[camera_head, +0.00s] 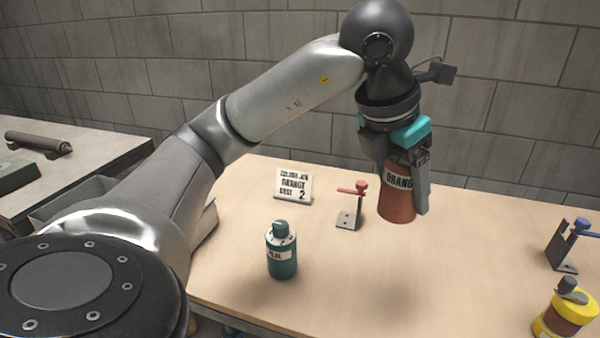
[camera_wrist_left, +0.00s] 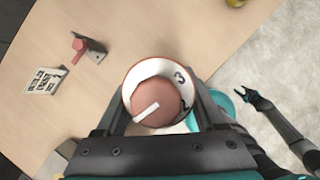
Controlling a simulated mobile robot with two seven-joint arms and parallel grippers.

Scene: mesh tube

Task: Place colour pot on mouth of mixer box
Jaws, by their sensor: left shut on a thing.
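My left gripper (camera_head: 404,192) is shut on the orange colour pot (camera_head: 397,210), a red-brown pot with a white label reading "ORANG". It holds the pot upright above the table at centre right. In the left wrist view the pot (camera_wrist_left: 172,88) shows from above between the fingers, with numbers on its pale ring and a white mark on top. My right gripper (camera_wrist_left: 262,100) shows small at the right of the left wrist view; its jaw state is unclear. I cannot make out a mixer box in either view.
A teal pot labelled blue (camera_head: 282,258) and a yellow pot (camera_head: 562,315) stand on the wooden table (camera_head: 440,285). A card reading "ORANGE" and "2" (camera_head: 293,186), a red-lever bracket (camera_head: 349,212) and a blue-lever bracket (camera_head: 565,250) stand farther back. The middle front is clear.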

